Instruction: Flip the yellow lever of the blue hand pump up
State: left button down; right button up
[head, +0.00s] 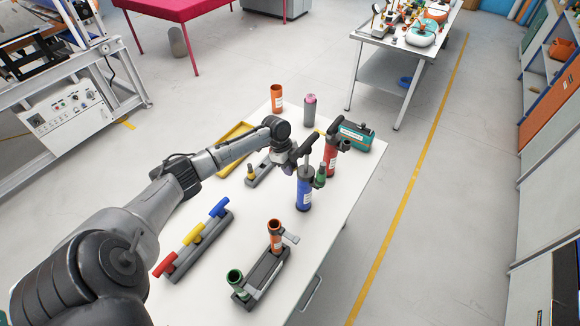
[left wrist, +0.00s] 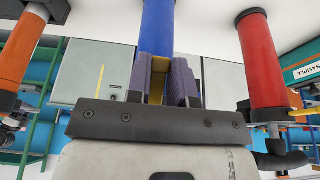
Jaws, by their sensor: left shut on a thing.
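The blue hand pump (head: 304,192) stands upright on the white table, with a dark handle at its top. Its blue body also shows at the top of the left wrist view (left wrist: 172,24). My left gripper (head: 291,160) is at the upper part of the pump, on its left side in the head view. In the left wrist view, the purple-grey fingers (left wrist: 167,82) are shut on the yellow lever (left wrist: 158,78), just by the blue body. The lever is mostly hidden between the fingers and cannot be made out in the head view. My right gripper is not in view.
A red pump (head: 331,155) stands close behind the blue one, with a teal box (head: 356,136) beyond. An orange cylinder (head: 277,98) and a grey bottle (head: 310,108) stand at the back. A rack with coloured handles (head: 199,236) and a dark holder (head: 262,276) are nearer.

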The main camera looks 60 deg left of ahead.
pick_arm(q)
jog(key=shift+r+g+y+p, duration=0.4)
jog(key=shift+r+y+p, duration=0.2)
jog(key=shift+y+p, duration=0.4)
jog(key=shift+a+f+g+y+p, duration=0.1)
jog(key=shift+g+y+p, duration=0.3)
jog(key=shift+y+p, duration=0.25)
jog(key=shift+s, duration=0.1)
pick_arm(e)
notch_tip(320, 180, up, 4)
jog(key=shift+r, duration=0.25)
pick_arm(q)
jog(key=shift+f, duration=0.1)
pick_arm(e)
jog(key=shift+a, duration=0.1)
pick_arm(q)
jog(key=c, duration=1)
grip_release()
jog(key=shift+r, duration=0.3)
notch_tip(320, 180, up, 13)
jog(key=shift+a+r+b, duration=0.15)
jog(key=shift+b, duration=0.15)
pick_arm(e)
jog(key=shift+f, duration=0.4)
